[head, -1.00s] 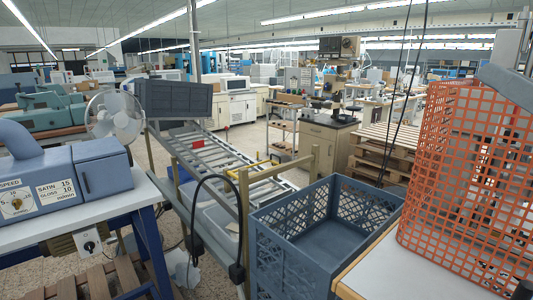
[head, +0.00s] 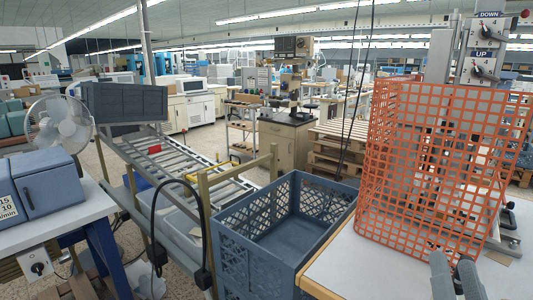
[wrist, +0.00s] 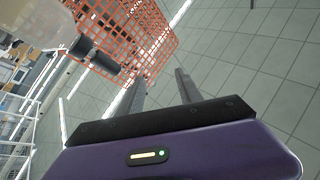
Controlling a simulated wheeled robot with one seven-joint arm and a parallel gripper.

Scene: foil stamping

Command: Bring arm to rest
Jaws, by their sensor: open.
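My gripper (wrist: 160,80) is open in the wrist view, its two grey fingers apart with nothing between them. Pale tiled floor shows beyond the fingers. An orange mesh guard (wrist: 128,35) is past the fingertips at the upper left, and a dark cylinder lies beside it. In the head view two grey finger-like parts at the bottom right edge look like my gripper (head: 450,262), in front of the orange mesh guard (head: 430,165). The rest of my arm is out of the head view.
A white-topped table (head: 345,262) stands under the mesh guard. A blue-grey crate (head: 235,250), which looks empty, is left of it, with a roller conveyor (head: 180,165) behind. A control panel (head: 486,55) marked UP and DOWN rises at the right.

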